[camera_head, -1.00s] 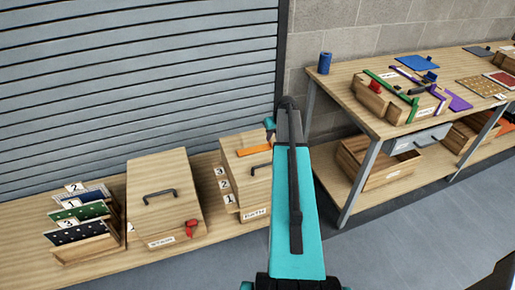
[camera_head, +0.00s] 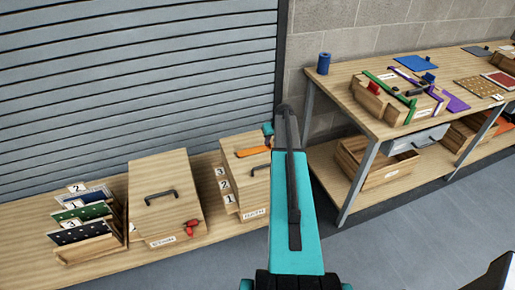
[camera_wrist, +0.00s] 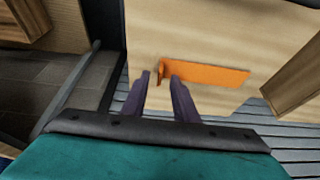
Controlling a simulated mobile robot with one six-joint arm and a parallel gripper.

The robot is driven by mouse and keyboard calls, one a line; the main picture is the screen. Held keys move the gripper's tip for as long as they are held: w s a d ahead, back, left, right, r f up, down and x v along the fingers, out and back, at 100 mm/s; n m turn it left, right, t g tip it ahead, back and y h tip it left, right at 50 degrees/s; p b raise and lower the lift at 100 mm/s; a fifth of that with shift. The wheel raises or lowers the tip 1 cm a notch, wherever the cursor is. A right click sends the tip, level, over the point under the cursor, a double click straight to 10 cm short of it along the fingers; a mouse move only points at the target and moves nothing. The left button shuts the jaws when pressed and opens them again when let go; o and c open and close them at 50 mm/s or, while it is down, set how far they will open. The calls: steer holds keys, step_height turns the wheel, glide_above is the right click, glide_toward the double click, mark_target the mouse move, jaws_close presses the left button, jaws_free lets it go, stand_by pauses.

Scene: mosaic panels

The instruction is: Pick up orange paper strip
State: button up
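The orange paper strip (camera_head: 252,151) lies on top of the wooden box with a black handle beside my arm. In the wrist view the strip (camera_wrist: 212,74) runs to the right, with a small raised tab at its left end. My gripper (camera_wrist: 159,75) is open, with its two dark fingertips on either side of that tab. Whether the fingers touch it cannot be told. In the head view my arm hides most of the gripper and the strip's right end.
A larger wooden box (camera_head: 166,204) with a handle and a red item stands left. Numbered dotted panels (camera_head: 84,232) stand in a rack farther left. A second table (camera_head: 363,105) at right holds a blue cylinder (camera_head: 324,63) and coloured pieces. A wooden crate (camera_head: 378,178) is below.

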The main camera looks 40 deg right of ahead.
steer(key=shift+p+x, duration=0.3)
steer(key=shift+x, duration=0.8)
jaws_close()
